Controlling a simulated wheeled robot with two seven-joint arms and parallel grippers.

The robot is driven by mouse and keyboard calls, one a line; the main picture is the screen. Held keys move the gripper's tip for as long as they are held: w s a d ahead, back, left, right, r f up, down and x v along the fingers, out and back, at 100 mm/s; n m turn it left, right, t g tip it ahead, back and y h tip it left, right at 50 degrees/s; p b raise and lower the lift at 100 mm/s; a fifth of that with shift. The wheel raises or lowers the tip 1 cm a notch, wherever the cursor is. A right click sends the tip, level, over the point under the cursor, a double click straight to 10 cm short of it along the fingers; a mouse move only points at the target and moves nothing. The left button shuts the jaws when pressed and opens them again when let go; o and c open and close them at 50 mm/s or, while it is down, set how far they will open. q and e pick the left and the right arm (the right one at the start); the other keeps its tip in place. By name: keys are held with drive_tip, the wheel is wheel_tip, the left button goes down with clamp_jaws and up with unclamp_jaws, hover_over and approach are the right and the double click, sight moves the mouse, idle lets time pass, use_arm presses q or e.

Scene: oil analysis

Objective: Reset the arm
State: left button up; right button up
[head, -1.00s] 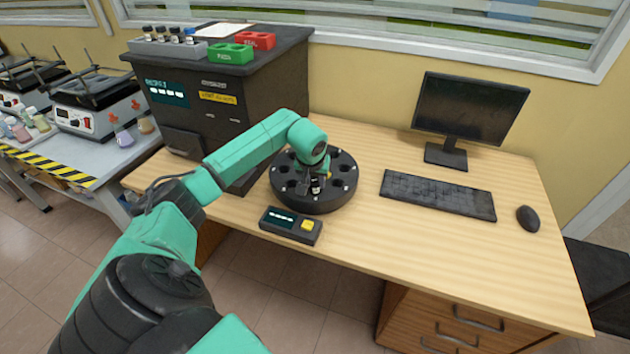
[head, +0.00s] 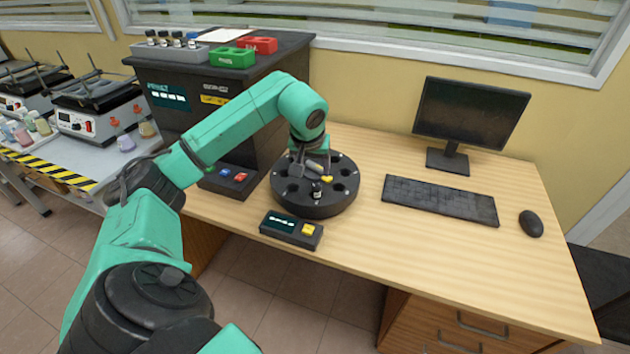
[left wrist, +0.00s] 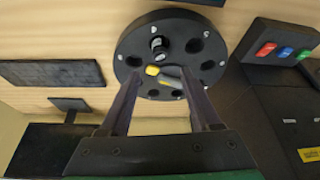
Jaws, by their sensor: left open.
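My left gripper (head: 312,170) is over the round black carousel (head: 343,200), with its arm reaching in from the left. In the left wrist view its two fingers (left wrist: 162,78) are apart, so it is open. A small dark vial (head: 317,191) stands in one hole of the carousel, clear of the fingers; it also shows in the left wrist view (left wrist: 158,46). A grey piece with a yellow end (head: 327,178) is near the carousel's middle, seen between the fingers in the wrist view (left wrist: 152,70). I cannot tell whether they touch it. My right gripper is out of view.
A small control box with a yellow button (head: 308,230) lies in front of the carousel. A dark cabinet (head: 275,100) stands behind left, carrying green (head: 232,58) and red (head: 262,45) racks. A keyboard (head: 440,200), monitor (head: 470,110) and mouse (head: 531,223) are right. The desk's front right is clear.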

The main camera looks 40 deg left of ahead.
use_arm(q)
drive_tip(key=shift+v, duration=0.85)
